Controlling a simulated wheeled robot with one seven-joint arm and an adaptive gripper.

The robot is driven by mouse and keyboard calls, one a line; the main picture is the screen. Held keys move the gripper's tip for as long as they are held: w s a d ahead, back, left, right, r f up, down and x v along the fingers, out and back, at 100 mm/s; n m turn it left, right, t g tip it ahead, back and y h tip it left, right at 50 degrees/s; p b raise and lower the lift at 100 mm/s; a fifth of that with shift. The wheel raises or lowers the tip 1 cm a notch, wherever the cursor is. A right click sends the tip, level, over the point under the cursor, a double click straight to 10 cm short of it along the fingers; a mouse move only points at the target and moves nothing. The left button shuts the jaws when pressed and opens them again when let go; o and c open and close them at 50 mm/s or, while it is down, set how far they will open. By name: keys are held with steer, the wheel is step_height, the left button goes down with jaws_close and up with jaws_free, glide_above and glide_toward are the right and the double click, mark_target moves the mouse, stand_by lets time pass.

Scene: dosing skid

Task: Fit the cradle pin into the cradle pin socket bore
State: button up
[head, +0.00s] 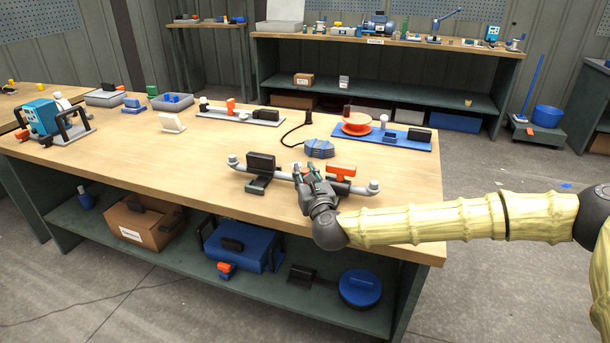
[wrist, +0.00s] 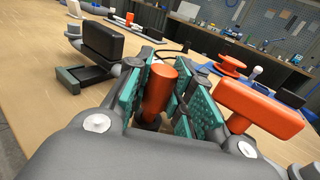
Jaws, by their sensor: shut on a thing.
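In the wrist view an orange-brown cylindrical pin (wrist: 158,92), which appears to be the cradle pin, stands between the teal pads of my gripper (wrist: 164,88). The gripper is shut on it. The pin's lower end meets a dark part that my gripper partly hides. I cannot make out the socket bore or tell whether the pin is in it. In the head view my gripper (head: 308,178) is over the grey pipe assembly (head: 284,175), between a black block (head: 261,163) on a dark bracket at left and an orange T-handle (head: 342,171) at right.
The orange T-handle (wrist: 258,106) is close to my gripper's right side, and the black block (wrist: 104,42) is at its left. Behind are a blue-grey device (head: 319,149) with a black cable and a blue board (head: 405,136) with an orange spool (head: 357,124). The wooden bench (head: 185,190) is clear at front left.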

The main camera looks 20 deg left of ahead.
mark_target(305, 170)
steer(key=shift+f+b, duration=0.6)
steer(key=shift+f, duration=0.25)
steer(key=shift+r, duration=0.1)
steer(key=shift+r+p, duration=1.75)
steer(key=shift+r, duration=2.05)
steer(key=shift+b, duration=0.55)
stand_by(0.9)
steer(key=shift+f+b, duration=1.15)
steer(key=shift+f, duration=0.5)
